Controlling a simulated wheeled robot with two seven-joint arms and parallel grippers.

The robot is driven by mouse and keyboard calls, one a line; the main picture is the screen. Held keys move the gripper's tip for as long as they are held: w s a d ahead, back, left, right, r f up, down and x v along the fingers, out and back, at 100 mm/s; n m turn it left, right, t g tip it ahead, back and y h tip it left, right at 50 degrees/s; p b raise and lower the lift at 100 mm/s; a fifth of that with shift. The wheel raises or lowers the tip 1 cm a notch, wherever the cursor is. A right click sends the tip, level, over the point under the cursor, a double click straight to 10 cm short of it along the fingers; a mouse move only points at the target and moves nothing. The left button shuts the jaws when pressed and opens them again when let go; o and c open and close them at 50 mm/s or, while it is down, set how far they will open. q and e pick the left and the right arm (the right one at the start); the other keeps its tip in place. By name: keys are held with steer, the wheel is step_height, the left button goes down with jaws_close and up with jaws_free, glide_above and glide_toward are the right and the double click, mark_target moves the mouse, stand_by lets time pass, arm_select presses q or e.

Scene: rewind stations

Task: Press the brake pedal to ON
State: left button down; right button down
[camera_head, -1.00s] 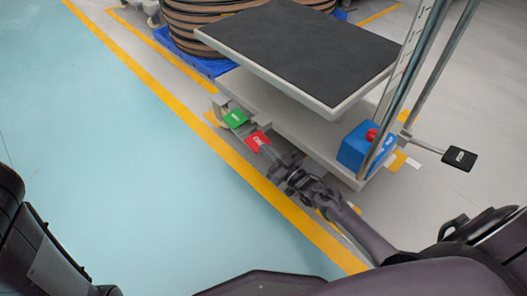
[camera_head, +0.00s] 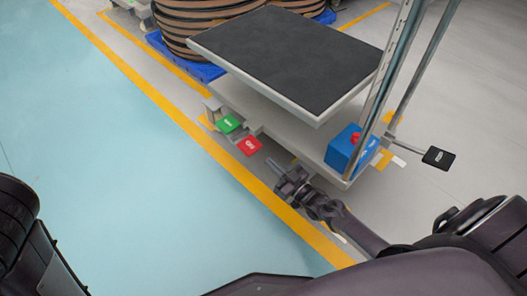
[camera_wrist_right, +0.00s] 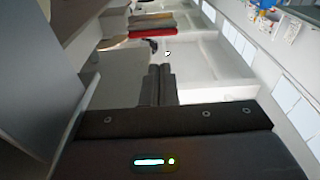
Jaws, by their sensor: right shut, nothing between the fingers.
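The lift cart has a red pedal (camera_head: 249,146) with a white label and a green pedal (camera_head: 229,124) beside it, low at its near left edge. The labels are too small to read surely, and I cannot tell how far either pedal is pressed down. My right gripper (camera_head: 272,163) is shut and empty, just right of and below the red pedal in the head view, apart from it. In the right wrist view its closed fingers (camera_wrist_right: 159,84) point forward with nothing between them. My left arm shows at the left edge; its gripper is out of view.
A coiled reel (camera_head: 195,25) stands behind. The floor left of the yellow line (camera_head: 165,103) is clear.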

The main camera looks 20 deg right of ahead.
steer(key=shift+s+d+f, duration=0.25)
steer(key=shift+s+f, duration=0.15)
steer(key=shift+s, duration=0.25)
steer(key=shift+s+d+f, duration=0.25)
steer(key=shift+s+f, duration=0.15)
steer(key=shift+s, duration=0.25)
